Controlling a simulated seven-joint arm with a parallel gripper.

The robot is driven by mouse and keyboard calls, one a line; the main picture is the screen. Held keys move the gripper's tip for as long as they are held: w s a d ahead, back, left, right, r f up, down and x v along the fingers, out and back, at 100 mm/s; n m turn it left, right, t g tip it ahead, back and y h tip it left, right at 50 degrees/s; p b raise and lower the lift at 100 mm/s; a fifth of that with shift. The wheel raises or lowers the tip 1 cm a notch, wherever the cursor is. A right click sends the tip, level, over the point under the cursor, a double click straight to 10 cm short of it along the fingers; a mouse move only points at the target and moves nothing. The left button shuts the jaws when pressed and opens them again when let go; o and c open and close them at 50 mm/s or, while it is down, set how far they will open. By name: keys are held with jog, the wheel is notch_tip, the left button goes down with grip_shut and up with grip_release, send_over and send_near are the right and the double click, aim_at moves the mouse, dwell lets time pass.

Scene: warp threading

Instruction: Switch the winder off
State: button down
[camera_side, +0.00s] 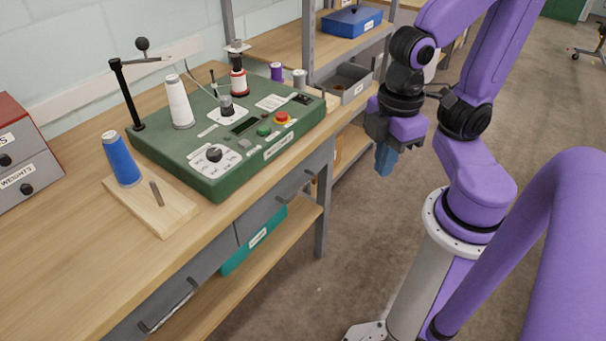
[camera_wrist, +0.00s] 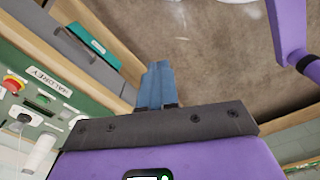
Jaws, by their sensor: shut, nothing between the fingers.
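The winder (camera_side: 218,185) is a green box with a sloped panel on the wooden bench. Its panel carries a red button on yellow (camera_side: 282,118), a green button (camera_side: 264,131), a dark display (camera_side: 245,126), black knobs on white plates (camera_side: 214,153) and a small black switch (camera_side: 302,99); switch positions are too small to read. A white cone (camera_side: 179,103) stands on it. In the wrist view the winder's front (camera_wrist: 88,98) and red button (camera_wrist: 14,84) show at left. My gripper (camera_side: 383,170) is shut and empty, right of the winder beyond the bench edge; its blue fingers (camera_wrist: 158,68) show in the wrist view.
A blue cone (camera_side: 121,160) stands on a wooden board (camera_side: 165,220) at the bench front. A shelf post (camera_side: 228,22) rises behind. The bench's front-left top (camera_side: 60,270) is clear.

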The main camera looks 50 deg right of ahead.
jog(key=shift+w, duration=0.1)
jog(key=w+d+r+n, duration=0.1)
jog(key=w+r, duration=0.2)
jog(key=w, duration=1)
jog(key=w+d+r+n, duration=0.2)
jog(key=w, duration=1.1)
jog(key=n, duration=0.2)
send_over(298, 95)
jog(key=shift+s+f, duration=0.1)
jog(key=shift+f, duration=0.1)
jog(key=shift+a+f, duration=0.1)
jog(key=shift+f, duration=0.05)
notch_tip(298, 95, down, 14)
jog(key=shift+r, duration=0.15)
